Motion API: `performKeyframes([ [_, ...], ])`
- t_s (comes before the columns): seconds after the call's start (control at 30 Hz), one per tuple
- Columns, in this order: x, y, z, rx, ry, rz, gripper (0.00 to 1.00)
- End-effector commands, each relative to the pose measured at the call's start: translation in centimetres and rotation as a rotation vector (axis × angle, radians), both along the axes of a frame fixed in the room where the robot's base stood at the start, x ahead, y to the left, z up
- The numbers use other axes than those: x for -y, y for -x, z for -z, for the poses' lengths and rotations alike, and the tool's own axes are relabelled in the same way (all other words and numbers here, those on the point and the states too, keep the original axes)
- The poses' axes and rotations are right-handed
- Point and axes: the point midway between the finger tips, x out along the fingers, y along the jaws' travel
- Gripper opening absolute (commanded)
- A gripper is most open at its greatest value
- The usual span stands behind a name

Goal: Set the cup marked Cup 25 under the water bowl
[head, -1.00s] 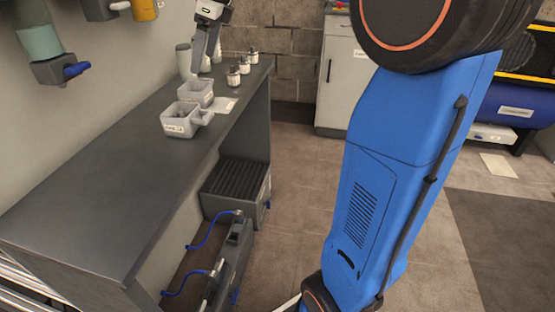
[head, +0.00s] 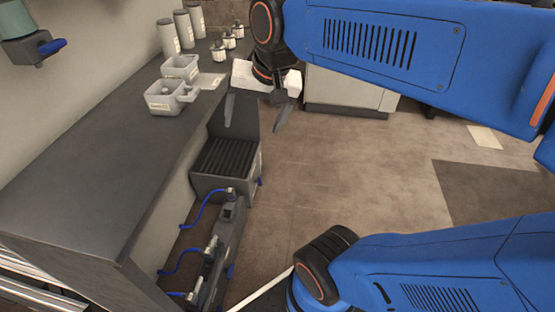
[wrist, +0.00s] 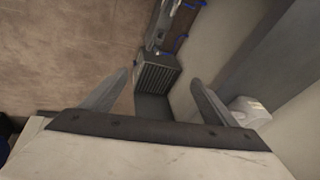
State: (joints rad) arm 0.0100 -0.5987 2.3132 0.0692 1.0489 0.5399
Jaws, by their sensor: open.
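Two grey handled cups stand on the dark counter: a nearer cup (head: 163,104) and a farther cup (head: 180,68). Both have pale labels too small to read, so I cannot tell which is Cup 25. A teal bowl (head: 22,13) on a grey valve with a blue handle hangs on the wall at upper left, partly cut off; I cannot tell if it is the water bowl. My gripper (head: 255,112) is open and empty, right of the counter and apart from the cups. In the wrist view, a pale container (wrist: 250,108) shows beyond the right finger of my gripper (wrist: 160,77).
Several white cylinders (head: 182,27) and small jars (head: 218,52) stand at the counter's far end. A grey ribbed box (head: 222,165) and blue-hosed equipment (head: 218,245) are below the counter's right edge. The near counter top (head: 80,165) is clear.

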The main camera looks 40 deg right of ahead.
Motion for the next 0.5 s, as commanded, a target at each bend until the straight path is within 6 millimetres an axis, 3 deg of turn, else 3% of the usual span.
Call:
performKeyframes([
  [0.2,0.7,5.0,4.8,0.035,0.167,-0.314,0.81],
  [0.4,1.1,7.2,7.3,0.048,0.259,-0.486,0.81],
  [0.5,1.2,7.6,7.8,0.050,0.276,-0.517,0.57],
])
